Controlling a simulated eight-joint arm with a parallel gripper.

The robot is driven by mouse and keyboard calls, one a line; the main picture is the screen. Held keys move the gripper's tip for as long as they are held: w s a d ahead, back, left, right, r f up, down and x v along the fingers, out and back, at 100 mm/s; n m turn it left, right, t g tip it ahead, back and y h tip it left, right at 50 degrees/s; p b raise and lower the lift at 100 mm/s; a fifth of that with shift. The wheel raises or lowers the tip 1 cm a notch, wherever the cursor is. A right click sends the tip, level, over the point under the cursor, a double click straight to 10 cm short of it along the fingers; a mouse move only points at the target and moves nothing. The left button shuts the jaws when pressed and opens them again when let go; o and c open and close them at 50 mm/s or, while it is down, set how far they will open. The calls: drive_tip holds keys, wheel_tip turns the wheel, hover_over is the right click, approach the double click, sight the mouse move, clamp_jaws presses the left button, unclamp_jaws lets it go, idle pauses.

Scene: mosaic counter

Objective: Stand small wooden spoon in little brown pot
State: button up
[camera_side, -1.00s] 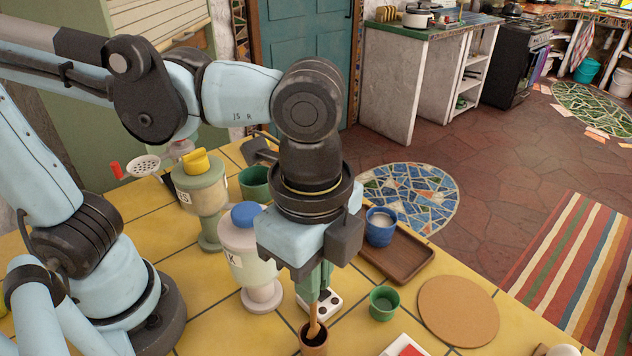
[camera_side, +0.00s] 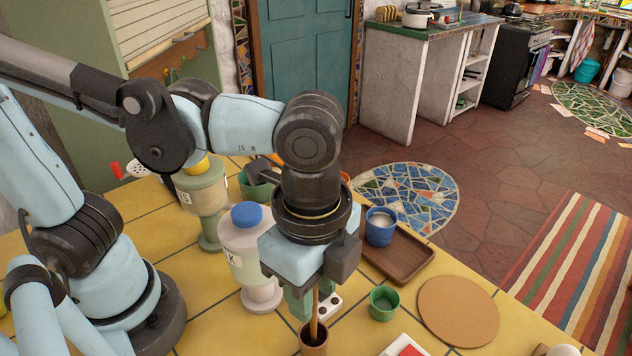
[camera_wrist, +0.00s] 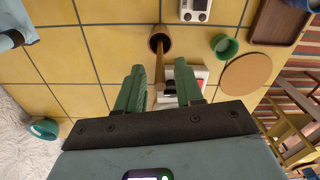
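The little brown pot (camera_side: 314,348) stands on the yellow tiles at the bottom of the side view; it also shows at the top of the wrist view (camera_wrist: 166,34). The small wooden spoon (camera_side: 315,325) has its lower end inside the pot and its handle rising nearly upright. In the wrist view the spoon (camera_wrist: 159,66) runs between my green fingers, with a gap on each side. My gripper (camera_side: 312,298) is open just above the pot, with its fingers spread around the handle. The spoon's upper end is hidden by the gripper in the side view.
A green cup (camera_side: 384,303), a round cork mat (camera_side: 458,310) and a brown tray (camera_side: 405,262) lie to the right. A white device (camera_side: 330,303) is behind the pot.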

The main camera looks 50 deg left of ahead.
idle(0.3)
wheel_tip(320, 180, up, 12)
idle(0.7)
idle(0.6)
drive_tip(key=w+a+f+n+t, duration=0.2)
drive_tip(key=w+a+f+n, duration=0.1)
drive_tip(key=a, duration=0.4)
drive_tip(key=w+a+f+n+t, duration=0.2)
drive_tip(key=w+a+f+n, duration=0.1)
drive_tip(key=a+f+n, duration=0.2)
drive_tip(key=w+a+f+n+t, duration=0.3)
drive_tip(key=w+a+f+n, duration=0.1)
drive_tip(key=a+n, duration=0.3)
drive_tip(key=shift+a+n, duration=0.4)
drive_tip(key=shift+a, duration=0.7)
drive_tip(key=shift+f, duration=0.1)
